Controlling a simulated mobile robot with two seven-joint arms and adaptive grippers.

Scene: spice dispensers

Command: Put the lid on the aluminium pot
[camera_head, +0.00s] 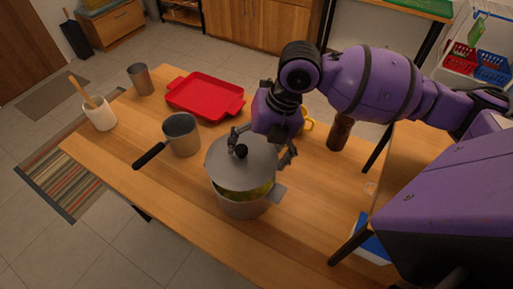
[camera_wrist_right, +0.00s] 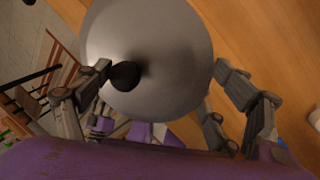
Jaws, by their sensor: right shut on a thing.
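The aluminium pot (camera_head: 243,207) stands on the wooden table, with yellow-green contents showing at its front opening. The grey round lid (camera_head: 228,165) with a black knob (camera_head: 240,151) is over the pot, tilted, with a gap at the near side. In the right wrist view, the lid (camera_wrist_right: 160,35) fills the upper middle between the fingers (camera_wrist_right: 162,66) and hides the pot. My left gripper is not in view.
A saucepan (camera_head: 182,135) with a black handle stands left of the pot. Behind are a red tray (camera_head: 205,97), a metal cup (camera_head: 140,79) and a white utensil holder (camera_head: 100,114). A brown grinder (camera_head: 339,132) and yellow cup (camera_head: 308,121) stand right. The near table is clear.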

